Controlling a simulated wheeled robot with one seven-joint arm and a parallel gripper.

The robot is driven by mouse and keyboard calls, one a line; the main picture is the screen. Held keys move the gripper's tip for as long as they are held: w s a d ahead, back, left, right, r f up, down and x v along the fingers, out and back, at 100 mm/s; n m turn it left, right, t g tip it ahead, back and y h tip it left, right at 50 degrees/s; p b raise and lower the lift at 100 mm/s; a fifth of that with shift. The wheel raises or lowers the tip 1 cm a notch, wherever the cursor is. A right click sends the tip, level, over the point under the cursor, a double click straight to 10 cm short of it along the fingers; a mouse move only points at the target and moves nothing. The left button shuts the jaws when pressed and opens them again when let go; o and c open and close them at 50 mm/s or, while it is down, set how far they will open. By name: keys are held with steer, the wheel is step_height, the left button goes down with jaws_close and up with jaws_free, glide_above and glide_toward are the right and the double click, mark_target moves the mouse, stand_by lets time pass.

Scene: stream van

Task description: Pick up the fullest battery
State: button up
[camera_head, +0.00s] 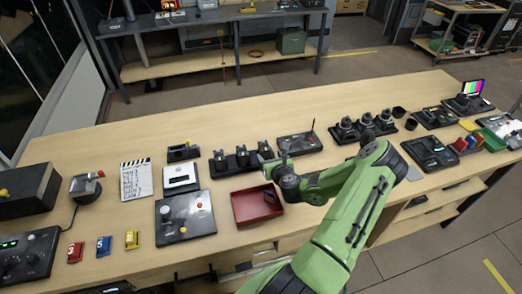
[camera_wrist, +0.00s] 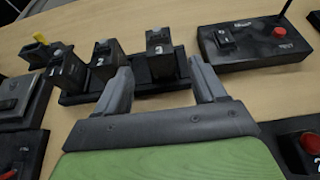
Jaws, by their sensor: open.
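Three black batteries stand upright in a dark rack (camera_head: 240,168) on the bench: a left one (camera_head: 219,159), a middle one (camera_head: 242,155) and a right one (camera_head: 264,149). In the wrist view they are the left battery (camera_wrist: 66,72), the middle battery (camera_wrist: 106,59) and the right battery (camera_wrist: 160,52). Each has small pale marks, too small for me to read as charge levels. My gripper (camera_wrist: 160,66) is open and empty, with its fingertips pointing toward the right battery and apart from it. In the head view my gripper (camera_head: 283,158) is just right of the rack.
A red tray (camera_head: 240,212) lies in front of the rack, with a dark item inside. A black box with a red button and an antenna (camera_head: 300,143) is right of the rack. A joystick panel (camera_head: 185,217) and several devices stand left. Bare bench lies behind the rack.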

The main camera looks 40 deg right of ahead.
mark_target(264, 147)
steer(key=x, duration=0.9)
steer(key=shift+w+p, duration=0.25)
steer(key=shift+p, duration=0.05)
steer(key=shift+s, duration=0.1)
steer(key=shift+c, duration=0.7)
steer(key=shift+r, duration=0.1)
steer(key=c, duration=1.1)
